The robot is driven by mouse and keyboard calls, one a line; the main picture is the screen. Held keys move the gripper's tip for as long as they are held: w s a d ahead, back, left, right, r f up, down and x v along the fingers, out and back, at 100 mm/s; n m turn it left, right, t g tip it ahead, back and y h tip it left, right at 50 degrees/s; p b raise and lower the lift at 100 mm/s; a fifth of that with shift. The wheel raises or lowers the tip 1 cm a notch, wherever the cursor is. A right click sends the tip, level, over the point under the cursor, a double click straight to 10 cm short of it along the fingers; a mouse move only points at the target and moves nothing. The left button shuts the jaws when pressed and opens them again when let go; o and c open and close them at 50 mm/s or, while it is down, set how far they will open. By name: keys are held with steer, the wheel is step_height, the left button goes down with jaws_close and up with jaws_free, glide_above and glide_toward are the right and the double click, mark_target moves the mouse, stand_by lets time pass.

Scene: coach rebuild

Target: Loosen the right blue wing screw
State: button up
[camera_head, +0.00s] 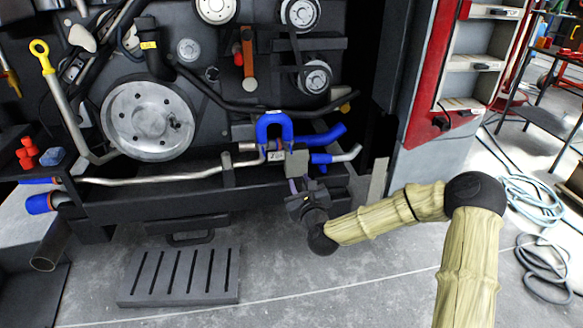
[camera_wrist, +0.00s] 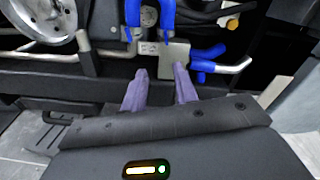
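A blue U-shaped hose (camera_head: 274,122) stands above a metal joint in the middle of the head view. Its two blue legs (camera_wrist: 167,16) come down at the top of the wrist view. I cannot pick out the right blue wing screw with certainty; any small blue part at the hose ends blends with the hose. My gripper (camera_wrist: 160,70) is open, with its two purple fingers apart and nothing seen between them. In the wrist view the fingertips appear just below a grey block (camera_wrist: 174,53). In the head view the gripper (camera_head: 297,178) is partly hidden at that block.
A labelled plate (camera_wrist: 148,48) is left of the block. Blue hose stubs (camera_head: 328,135) stick out to the right. A metal pipe (camera_head: 150,180) runs left along a black beam (camera_head: 150,205). A large pulley (camera_head: 148,118) is at upper left. The floor in front has a slotted mat (camera_head: 182,276).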

mark_target(291, 150)
steer(key=shift+w+d+f+m+t, duration=0.1)
steer(key=shift+w+d+m+t, duration=0.2)
steer(key=shift+m, duration=0.4)
steer(key=b+x, duration=0.1)
steer(key=x, duration=0.4)
steer(key=b+x, duration=0.1)
steer(key=x, duration=0.5)
steer(key=b+x, duration=0.1)
steer(key=x, duration=0.5)
steer(key=shift+w+f, duration=0.2)
steer(key=shift+f, duration=0.05)
jaws_close()
